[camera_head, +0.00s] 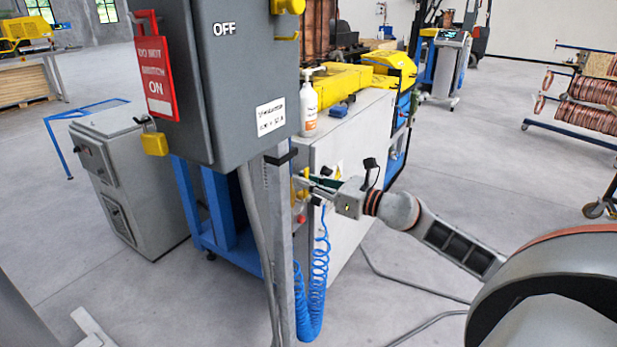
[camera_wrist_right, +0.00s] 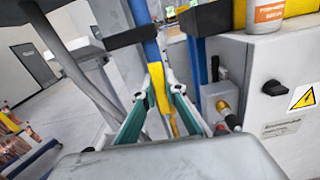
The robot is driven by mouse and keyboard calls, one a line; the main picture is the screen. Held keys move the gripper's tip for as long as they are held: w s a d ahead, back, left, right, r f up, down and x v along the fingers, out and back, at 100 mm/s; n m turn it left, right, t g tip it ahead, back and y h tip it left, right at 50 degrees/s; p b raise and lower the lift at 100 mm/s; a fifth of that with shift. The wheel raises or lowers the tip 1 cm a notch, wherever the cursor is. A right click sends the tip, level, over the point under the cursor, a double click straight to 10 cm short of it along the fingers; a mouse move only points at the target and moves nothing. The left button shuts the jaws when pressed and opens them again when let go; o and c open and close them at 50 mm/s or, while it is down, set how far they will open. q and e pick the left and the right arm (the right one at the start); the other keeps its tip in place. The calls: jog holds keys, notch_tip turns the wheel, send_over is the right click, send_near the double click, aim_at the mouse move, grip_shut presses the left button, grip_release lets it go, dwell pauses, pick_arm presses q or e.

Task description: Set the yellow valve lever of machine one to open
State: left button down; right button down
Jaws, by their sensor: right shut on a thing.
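In the head view my right gripper (camera_head: 312,183) reaches in from the right to the front of the machine, beside a grey upright post. In the right wrist view its two green-padded fingers (camera_wrist_right: 163,88) are closed around the yellow valve lever (camera_wrist_right: 160,92). The lever points upward between the fingertips in that view. In the head view only a small yellow part (camera_head: 305,173) shows by the fingertips, and the post and gripper hide the rest. I cannot tell the valve's setting. My left gripper is not in view.
A grey switch box (camera_head: 232,85) with a red tag (camera_head: 155,75) and yellow padlock (camera_head: 155,144) stands in front, left of the gripper. A blue coiled hose (camera_head: 314,285) hangs below. A bottle (camera_head: 309,107) stands on the machine. The floor at right is mostly clear, with cables.

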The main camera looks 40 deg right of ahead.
jog(key=shift+s+a+n, duration=0.1)
jog(key=shift+a+n, duration=0.15)
jog(key=shift+n, duration=0.25)
jog(key=c, duration=2)
grip_release()
jog(key=shift+c, duration=0.2)
jog(key=v, duration=1.2)
